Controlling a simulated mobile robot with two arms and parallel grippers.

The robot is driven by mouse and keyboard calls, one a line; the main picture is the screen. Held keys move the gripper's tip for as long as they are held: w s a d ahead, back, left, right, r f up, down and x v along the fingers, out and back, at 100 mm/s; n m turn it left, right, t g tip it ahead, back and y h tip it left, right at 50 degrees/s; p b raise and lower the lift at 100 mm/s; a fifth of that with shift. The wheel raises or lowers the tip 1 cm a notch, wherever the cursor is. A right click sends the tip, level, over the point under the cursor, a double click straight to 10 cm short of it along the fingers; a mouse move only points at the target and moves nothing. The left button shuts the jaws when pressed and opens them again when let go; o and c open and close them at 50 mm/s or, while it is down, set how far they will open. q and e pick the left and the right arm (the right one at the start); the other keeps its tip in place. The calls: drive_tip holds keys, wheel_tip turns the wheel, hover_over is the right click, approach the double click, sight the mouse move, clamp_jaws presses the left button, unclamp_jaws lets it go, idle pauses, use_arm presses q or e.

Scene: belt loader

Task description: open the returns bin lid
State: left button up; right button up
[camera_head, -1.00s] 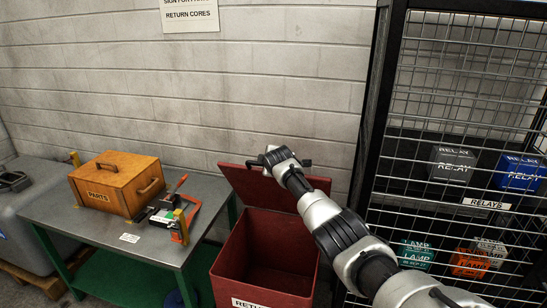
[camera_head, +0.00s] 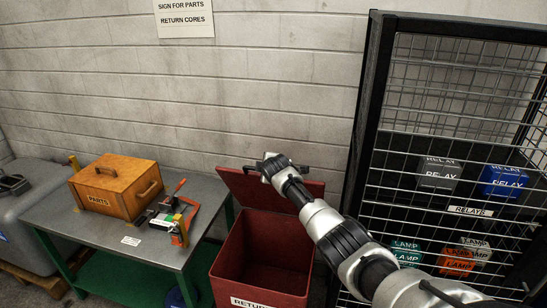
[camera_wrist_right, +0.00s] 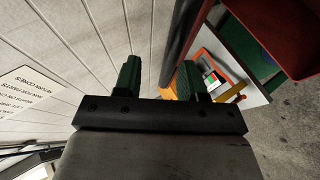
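The red returns bin (camera_head: 240,248) stands beside the bench with its mouth uncovered. Its red lid (camera_head: 234,183) is raised at the back of the bin, tilted up toward the wall. My right arm reaches over the bin from the right. My right gripper (camera_head: 258,166) is at the lid's upper edge, partly hidden by its own wrist. In the right wrist view its two green-padded fingers (camera_wrist_right: 160,82) are apart. A dark bar (camera_wrist_right: 187,42) runs close to and apparently behind the fingers; I cannot tell whether they touch it. My left gripper is not in view.
A grey bench (camera_head: 95,233) at left holds a wooden parts box (camera_head: 118,188) and a red-framed tool (camera_head: 180,222). A black wire-mesh cage (camera_head: 360,120) with relay and lamp boxes stands close at right. A block wall is behind.

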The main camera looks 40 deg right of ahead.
drive_tip(key=r+p+v, duration=0.1)
drive_tip(key=p+v, duration=0.2)
drive_tip(key=v, duration=0.5)
drive_tip(key=shift+d+r, duration=0.3)
drive_tip(key=shift+r, duration=0.1)
idle(0.4)
idle(0.6)
